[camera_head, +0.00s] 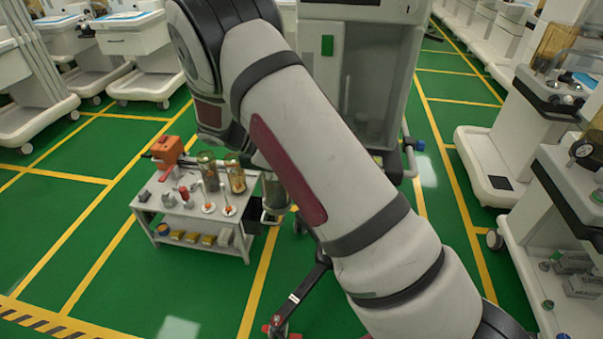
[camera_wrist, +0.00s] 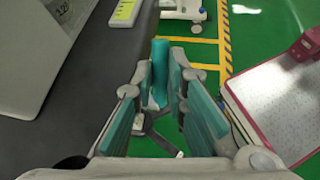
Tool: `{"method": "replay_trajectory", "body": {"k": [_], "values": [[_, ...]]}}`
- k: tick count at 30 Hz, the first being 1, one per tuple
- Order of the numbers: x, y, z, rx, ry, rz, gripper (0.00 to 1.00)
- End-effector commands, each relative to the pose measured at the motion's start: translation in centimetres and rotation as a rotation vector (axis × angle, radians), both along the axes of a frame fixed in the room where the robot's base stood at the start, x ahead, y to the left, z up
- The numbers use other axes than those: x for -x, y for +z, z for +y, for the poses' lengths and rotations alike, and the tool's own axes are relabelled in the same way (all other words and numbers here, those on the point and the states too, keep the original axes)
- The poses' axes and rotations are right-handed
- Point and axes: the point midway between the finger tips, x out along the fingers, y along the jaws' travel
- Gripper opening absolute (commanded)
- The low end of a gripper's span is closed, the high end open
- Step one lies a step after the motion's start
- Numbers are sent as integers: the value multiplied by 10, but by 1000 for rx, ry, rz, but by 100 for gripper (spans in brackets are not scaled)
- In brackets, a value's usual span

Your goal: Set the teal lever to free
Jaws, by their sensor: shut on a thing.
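The teal lever (camera_wrist: 159,62) stands out as a short rounded teal bar at the fingertips in the wrist view. My gripper (camera_wrist: 168,88) has grey fingers with teal pads, and it is shut on the lever. The pads hide part of the lever, and its pivot and any position marks cannot be made out. In the head view my arm crosses the middle and neither the lever nor my gripper can be made out.
A grey-white anaesthesia cart (camera_head: 350,75) stands behind my arm. A small side table (camera_head: 181,213) with bottles is at left. More carts line both sides. A pink-edged white panel (camera_wrist: 282,105) is at right in the wrist view. Green floor is open at lower left.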

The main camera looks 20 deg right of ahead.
Motion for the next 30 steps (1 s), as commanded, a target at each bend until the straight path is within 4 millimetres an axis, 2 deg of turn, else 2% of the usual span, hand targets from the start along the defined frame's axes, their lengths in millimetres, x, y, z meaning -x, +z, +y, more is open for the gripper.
{"method": "replay_trajectory", "body": {"k": [6,15,30], "values": [[-6,-4,6,144,3,92,0],[-7,-4,9,266,2,175,0],[-7,-4,9,307,3,204,0]]}}
